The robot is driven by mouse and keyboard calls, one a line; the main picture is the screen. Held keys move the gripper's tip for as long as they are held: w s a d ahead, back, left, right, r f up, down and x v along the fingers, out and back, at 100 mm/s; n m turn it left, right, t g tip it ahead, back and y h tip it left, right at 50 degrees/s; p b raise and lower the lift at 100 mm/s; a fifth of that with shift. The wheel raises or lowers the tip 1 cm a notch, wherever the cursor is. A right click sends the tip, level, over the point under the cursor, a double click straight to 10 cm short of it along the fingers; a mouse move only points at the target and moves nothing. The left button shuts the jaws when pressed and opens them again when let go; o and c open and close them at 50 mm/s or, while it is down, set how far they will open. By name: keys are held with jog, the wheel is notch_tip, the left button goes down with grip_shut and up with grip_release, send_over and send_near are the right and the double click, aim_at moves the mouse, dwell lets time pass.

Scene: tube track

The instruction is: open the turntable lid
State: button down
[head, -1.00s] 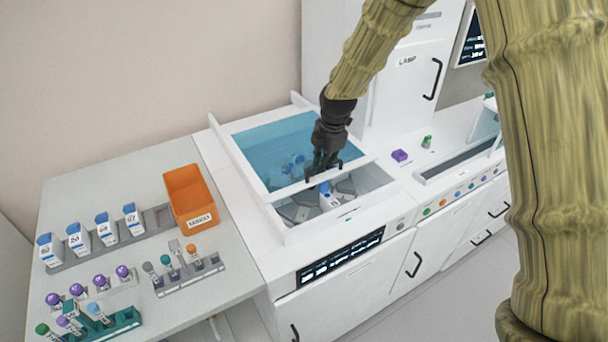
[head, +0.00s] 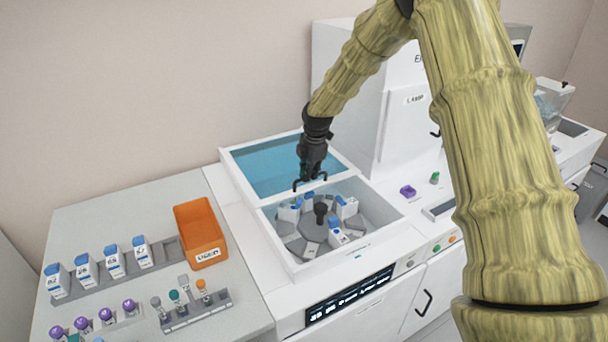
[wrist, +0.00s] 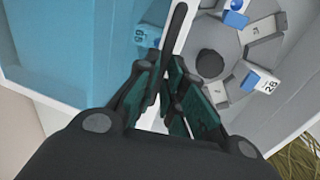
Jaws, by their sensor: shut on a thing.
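The turntable lid (head: 262,166) is a blue see-through panel in a white frame. In the head view it covers the rear part of the white well, and the front part is uncovered. The grey turntable (head: 296,222) shows there with several blue-capped white bottles and a dark centre knob. My gripper (head: 310,186) is at the lid's front edge. In the wrist view its fingers (wrist: 168,95) are shut on the dark lid handle (wrist: 178,30). The blue lid panel (wrist: 80,60) lies left of the fingers and the turntable (wrist: 235,50) right of them.
An orange bin (head: 200,235), racks of bottles and capped tubes stand on the left counter. A tall white cabinet (head: 370,100) stands behind and to the right. A purple item (head: 407,191) and a green item (head: 434,178) sit on the right-hand surface.

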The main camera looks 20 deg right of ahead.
jog(key=c, duration=1.5)
grip_release()
jog(key=shift+d, duration=0.1)
jog(key=shift+r, duration=0.65)
jog(key=r, duration=0.3)
jog(key=s+r, duration=0.1)
jog(key=r, duration=0.3)
jog(key=s+r, duration=0.1)
jog(key=r, duration=0.2)
jog(key=shift+s+d+r, duration=0.1)
jog(key=shift+s+r, duration=0.05)
jog(key=shift+r, duration=0.05)
